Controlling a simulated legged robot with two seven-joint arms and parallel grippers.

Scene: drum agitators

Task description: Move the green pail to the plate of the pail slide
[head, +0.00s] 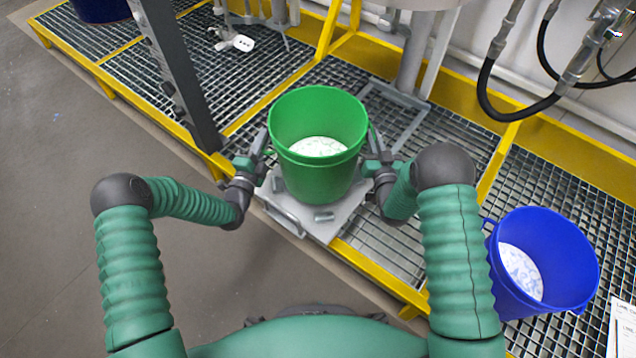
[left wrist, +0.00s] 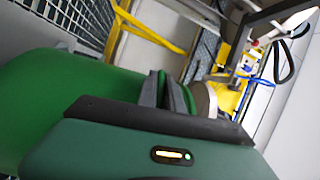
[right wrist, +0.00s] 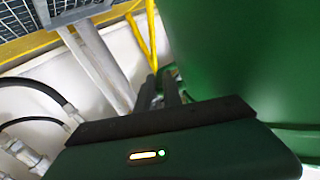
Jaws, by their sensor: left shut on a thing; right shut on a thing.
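The green pail (head: 318,180), with white and green contents inside, is upright over the grey plate of the pail slide (head: 345,215). I cannot tell whether its base touches the plate. My left gripper (head: 262,145) is shut on the pail's left side near the rim. My right gripper (head: 374,147) is shut on its right side. The pail's green wall fills the left of the left wrist view (left wrist: 55,95) and the right of the right wrist view (right wrist: 240,50). The pail hides the middle of the plate.
A blue pail (head: 560,250) stands on the grating at the right. A grey post (head: 180,75) rises left of the slide, and a grey column (head: 412,55) stands behind it. Yellow edging (head: 375,265) borders the grating. Black hoses (head: 485,95) hang at the upper right.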

